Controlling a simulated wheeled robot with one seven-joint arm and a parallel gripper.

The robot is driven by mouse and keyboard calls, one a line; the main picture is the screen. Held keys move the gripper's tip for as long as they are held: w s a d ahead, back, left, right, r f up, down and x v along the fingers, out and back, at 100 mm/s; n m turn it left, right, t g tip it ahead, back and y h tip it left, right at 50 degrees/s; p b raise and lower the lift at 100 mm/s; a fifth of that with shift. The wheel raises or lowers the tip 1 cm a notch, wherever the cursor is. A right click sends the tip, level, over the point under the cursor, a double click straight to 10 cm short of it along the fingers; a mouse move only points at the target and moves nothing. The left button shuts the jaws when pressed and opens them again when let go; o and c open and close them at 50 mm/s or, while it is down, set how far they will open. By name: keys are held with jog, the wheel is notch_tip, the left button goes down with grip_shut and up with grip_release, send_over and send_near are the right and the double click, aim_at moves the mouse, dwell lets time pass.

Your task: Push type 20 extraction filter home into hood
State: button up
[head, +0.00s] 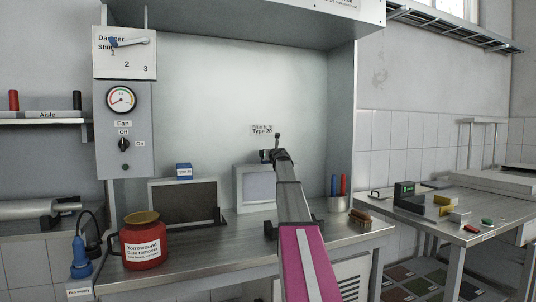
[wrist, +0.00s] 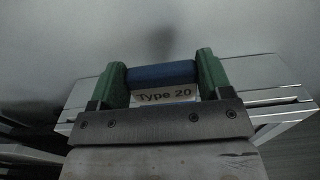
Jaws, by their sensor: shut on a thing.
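My gripper (wrist: 161,76) has its green fingers on both ends of a blue grip (wrist: 160,72) in the wrist view. Below the grip is a white label reading "Type 20". A pale slotted metal frame (wrist: 268,90) extends to either side of it. In the head view my gripper (head: 272,155) is at the top of a pale-faced, light-framed filter (head: 254,186), partly hidden by my arm. The filter stands inside the hood (head: 215,90), below a wall label (head: 262,130) ending in "Type 20". I cannot tell how deep it is seated.
A dark-faced filter (head: 186,203) with a small blue tag (head: 184,171) stands to the left. A red tub (head: 142,243) is at the bench's front left. The side table (head: 480,215) holds small items.

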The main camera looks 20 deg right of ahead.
jog(key=shift+f, duration=1)
jog(key=o, duration=1.5)
jog(key=shift+f, duration=0.1)
jog(key=s, duration=1)
jog(key=shift+s+d, duration=0.15)
jog(key=shift+s, duration=0.25)
